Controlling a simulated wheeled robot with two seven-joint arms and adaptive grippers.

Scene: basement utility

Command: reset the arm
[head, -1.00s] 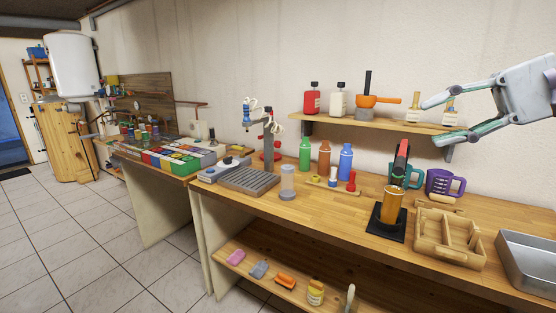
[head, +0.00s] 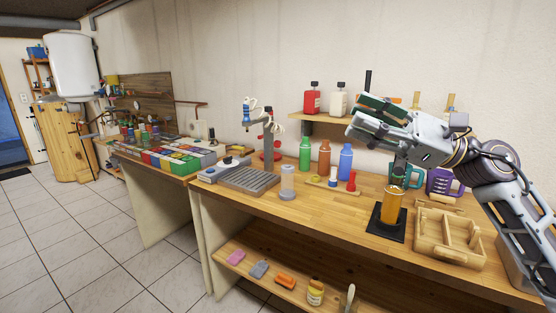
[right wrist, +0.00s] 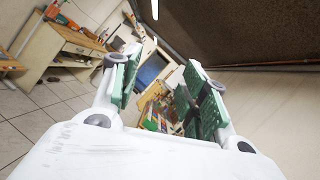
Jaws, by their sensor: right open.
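My right gripper (head: 362,118) is in the head view, in front of the wall shelf and above the workbench. Its arm comes in from the right edge. It points left and its fingers hold nothing. In the right wrist view its two green-padded fingers (right wrist: 160,92) stand apart with a clear gap between them. My left gripper is in neither view.
Below the gripper on the workbench (head: 330,217) are an amber glass (head: 392,207) on a black mat, a wooden caddy (head: 462,256), mugs and several bottles. The shelf (head: 300,117) holds a red bottle (head: 312,100) and a white one. Tiled floor (head: 100,250) is free at left.

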